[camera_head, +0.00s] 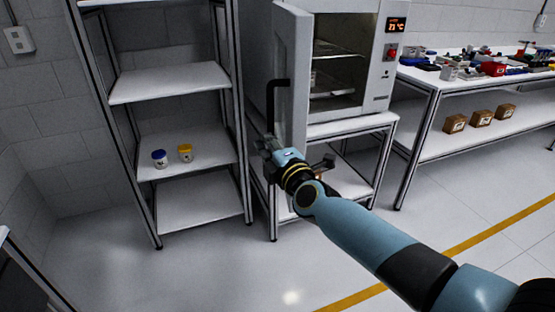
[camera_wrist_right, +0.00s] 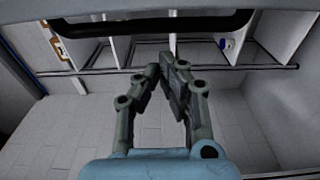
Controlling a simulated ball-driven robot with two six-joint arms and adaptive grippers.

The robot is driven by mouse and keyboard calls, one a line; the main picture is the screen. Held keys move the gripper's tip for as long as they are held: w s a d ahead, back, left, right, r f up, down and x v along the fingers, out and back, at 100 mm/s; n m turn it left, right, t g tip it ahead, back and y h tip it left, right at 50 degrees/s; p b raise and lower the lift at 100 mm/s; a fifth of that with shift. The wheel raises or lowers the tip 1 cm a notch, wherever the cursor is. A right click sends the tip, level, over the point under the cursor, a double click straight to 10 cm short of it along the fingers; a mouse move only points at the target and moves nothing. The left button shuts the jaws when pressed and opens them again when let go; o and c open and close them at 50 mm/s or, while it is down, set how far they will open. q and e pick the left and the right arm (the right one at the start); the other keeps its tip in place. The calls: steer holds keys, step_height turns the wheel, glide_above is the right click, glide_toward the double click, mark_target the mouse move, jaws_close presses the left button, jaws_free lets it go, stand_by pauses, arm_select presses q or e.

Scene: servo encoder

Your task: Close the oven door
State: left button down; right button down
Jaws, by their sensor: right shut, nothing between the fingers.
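The oven (camera_head: 340,65) stands on a white stand with its door (camera_head: 292,65) swung wide open toward the left. The door carries a black bar handle (camera_head: 271,108), which also crosses the top of the right wrist view (camera_wrist_right: 150,26). My right gripper (camera_head: 266,145) is at the lower end of the handle, by the door's lower part. In the right wrist view its fingers (camera_wrist_right: 166,70) are closed together and empty, just below the handle in the picture. I cannot tell whether they touch the door. My left gripper is not in view.
A metal shelf rack (camera_head: 170,85) stands left of the oven, holding a blue-lidded jar (camera_head: 159,159) and a yellow-lidded jar (camera_head: 185,153). A workbench (camera_head: 470,85) with assorted items is to the right, with boxes (camera_head: 481,117) on its lower shelf. The front floor is clear.

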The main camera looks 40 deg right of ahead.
mark_target(273, 130)
steer(key=shift+s+d, duration=0.35)
steer(key=shift+d, duration=0.55)
steer(key=shift+s+d, duration=0.3)
steer(key=shift+d, duration=0.6)
steer(key=shift+s+d, duration=0.1)
